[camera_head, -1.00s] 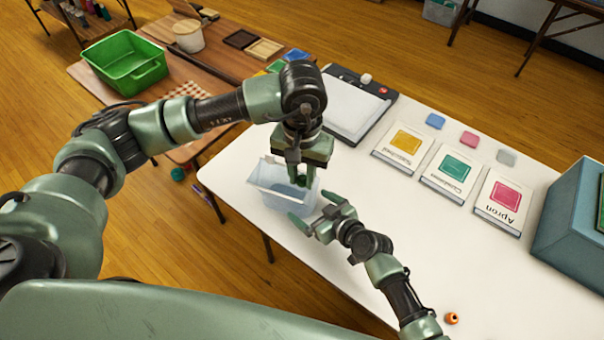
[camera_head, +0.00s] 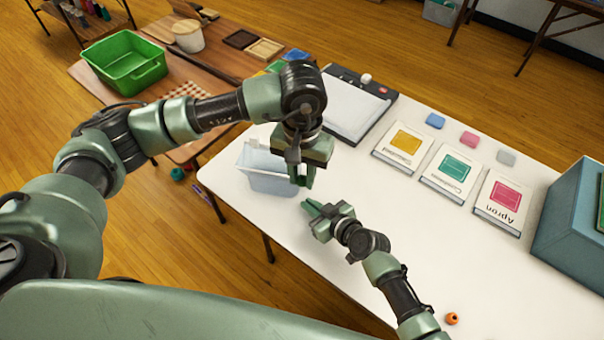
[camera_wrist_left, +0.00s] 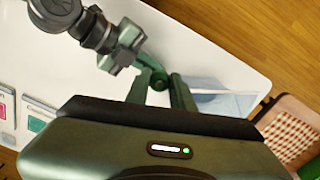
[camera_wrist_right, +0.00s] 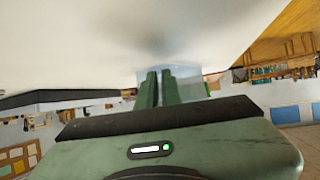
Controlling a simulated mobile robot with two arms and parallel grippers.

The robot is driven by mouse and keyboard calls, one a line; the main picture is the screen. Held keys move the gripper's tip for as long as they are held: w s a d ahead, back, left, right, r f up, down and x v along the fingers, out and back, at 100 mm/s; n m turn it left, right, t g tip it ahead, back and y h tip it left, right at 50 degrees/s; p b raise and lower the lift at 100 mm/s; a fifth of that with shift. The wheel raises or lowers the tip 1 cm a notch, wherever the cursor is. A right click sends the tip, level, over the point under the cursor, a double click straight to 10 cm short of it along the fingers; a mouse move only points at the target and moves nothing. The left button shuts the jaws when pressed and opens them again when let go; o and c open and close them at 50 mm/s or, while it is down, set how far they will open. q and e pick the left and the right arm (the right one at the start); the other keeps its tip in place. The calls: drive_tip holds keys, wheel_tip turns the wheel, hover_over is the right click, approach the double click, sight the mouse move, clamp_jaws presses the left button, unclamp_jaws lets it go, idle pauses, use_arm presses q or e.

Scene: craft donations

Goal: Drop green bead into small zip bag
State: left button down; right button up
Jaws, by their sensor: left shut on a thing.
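The green bead (camera_wrist_left: 158,80) is between the fingers of my left gripper (camera_wrist_left: 160,88), which is shut on it. In the head view my left gripper (camera_head: 302,178) hangs above the table, just right of the small zip bag (camera_head: 268,181). The bag is pale blue, translucent and stands with its top open. It also shows in the left wrist view (camera_wrist_left: 222,100), right of the fingers. My right gripper (camera_head: 311,207) has its fingers close together, with nothing visible between them. It is apart from the bag, nearer the table's front. In the right wrist view its fingertips (camera_wrist_right: 160,74) overlap the bag.
Several boxed kits, including Apron (camera_head: 503,203), lie to the right, with a blue-grey box (camera_head: 568,225) beyond. An orange bead (camera_head: 451,319) is near the front edge. A black-framed board (camera_head: 352,107) lies behind. The table's middle right is clear.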

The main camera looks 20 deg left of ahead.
drive_tip(key=o, duration=1.3)
use_arm(q)
drive_tip(key=shift+w+a, duration=0.1)
use_arm(e)
drive_tip(key=shift+f, duration=0.1)
drive_tip(key=shift+f+b, duration=0.75)
drive_tip(key=shift+b, duration=0.1)
use_arm(q)
drive_tip(key=shift+w+a+f, duration=0.1)
drive_tip(key=shift+w+a, duration=0.3)
drive_tip(key=shift+a, duration=0.25)
drive_tip(key=shift+w+a, duration=0.35)
drive_tip(key=shift+a, duration=0.25)
use_arm(e)
drive_tip(key=shift+f, duration=0.15)
